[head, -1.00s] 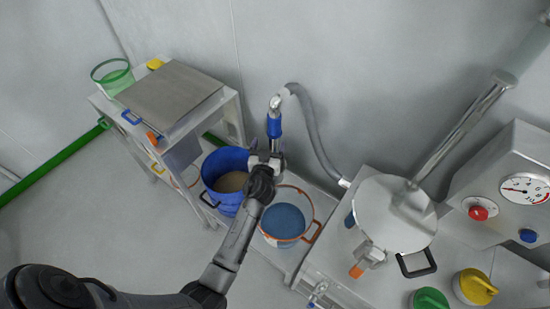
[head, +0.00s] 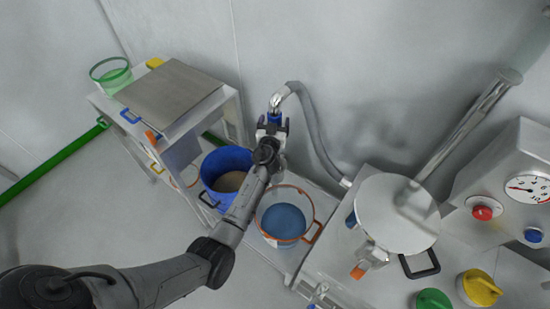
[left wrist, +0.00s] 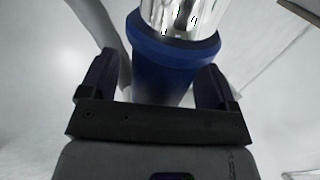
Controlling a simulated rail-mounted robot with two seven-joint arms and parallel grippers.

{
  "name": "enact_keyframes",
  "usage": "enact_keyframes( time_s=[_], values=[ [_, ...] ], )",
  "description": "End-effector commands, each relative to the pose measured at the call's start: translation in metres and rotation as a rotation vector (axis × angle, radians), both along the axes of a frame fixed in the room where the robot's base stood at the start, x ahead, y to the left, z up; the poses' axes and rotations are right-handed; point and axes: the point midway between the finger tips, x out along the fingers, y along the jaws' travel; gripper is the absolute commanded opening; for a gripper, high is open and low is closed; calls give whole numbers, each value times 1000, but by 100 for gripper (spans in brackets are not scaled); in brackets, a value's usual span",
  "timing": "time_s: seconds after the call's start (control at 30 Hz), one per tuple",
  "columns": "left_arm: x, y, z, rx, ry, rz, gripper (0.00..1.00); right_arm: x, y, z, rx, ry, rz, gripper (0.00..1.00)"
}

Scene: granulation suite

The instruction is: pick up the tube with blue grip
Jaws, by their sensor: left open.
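The tube with the blue grip stands near the wall, its metal top bend joined to a grey hose (head: 312,130). Its blue grip (head: 274,118) shows just beyond my left gripper (head: 272,126). In the left wrist view the blue grip (left wrist: 165,62) is large and lies between the two dark fingers (left wrist: 155,80), with shiny metal above it. My left gripper is open around the grip; whether a finger touches it I cannot tell. The tube's lower part is hidden behind my gripper and arm. My right gripper is not in view.
A blue bucket (head: 212,164) with tan powder and a clear orange-rimmed bucket (head: 312,206) with blue contents stand below my left arm. A metal-topped stand (head: 172,90) is at left. A machine with a round lid (head: 396,212) and gauge (head: 527,189) is at right.

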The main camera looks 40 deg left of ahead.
Motion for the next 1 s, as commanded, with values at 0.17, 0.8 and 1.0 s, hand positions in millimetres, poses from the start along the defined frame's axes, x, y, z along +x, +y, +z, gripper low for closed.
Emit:
enact_keyframes(
  time_s=[0.17, 0.8, 1.0],
  values=[
    [3, 2, 0, -1, 0, 0, 82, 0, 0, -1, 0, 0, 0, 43],
    [3, 1, 0, 0, 1, 0, 34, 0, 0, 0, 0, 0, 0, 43],
    [3, 1, 0, 0, 1, 0, 14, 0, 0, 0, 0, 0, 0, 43]
  ],
)
